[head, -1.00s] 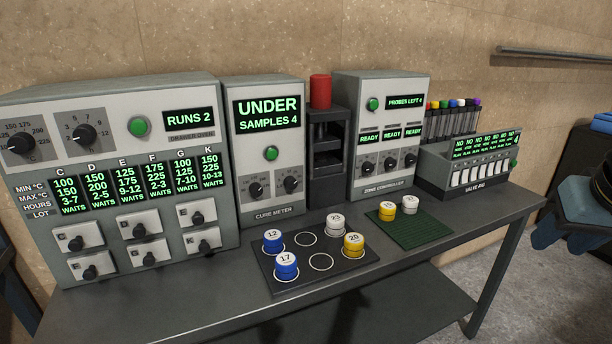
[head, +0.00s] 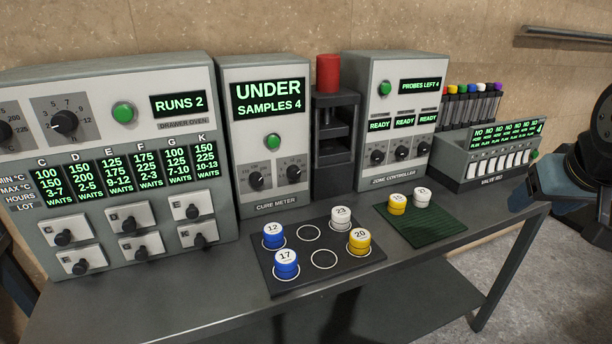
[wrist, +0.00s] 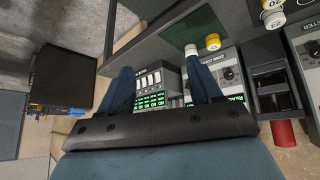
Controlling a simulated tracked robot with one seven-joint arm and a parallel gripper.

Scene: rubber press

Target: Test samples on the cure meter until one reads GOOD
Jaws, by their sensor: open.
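The cure meter (head: 267,130) stands mid-bench with its screen reading UNDER, SAMPLES 4. It has a green button (head: 273,141) and two dials. In front of it a black tray (head: 283,226) with ringed spots holds blue samples 12 (head: 273,237) and 17 (head: 286,265), white sample 23 (head: 341,220) and yellow sample 20 (head: 359,243). Two rings are empty. A yellow sample (head: 397,205) and a white sample (head: 422,198) stand on the green mat (head: 432,228). My gripper (wrist: 160,85) is open and empty in the wrist view, away from the samples.
A drawer oven (head: 125,150) reading RUNS 2 fills the left. A dark press-like stand with a red top (head: 328,73) is right of the meter. The zone controller (head: 398,125) reads PROBES LEFT 4. A valve rig (head: 490,155) with capped tubes is at right. The bench front is clear.

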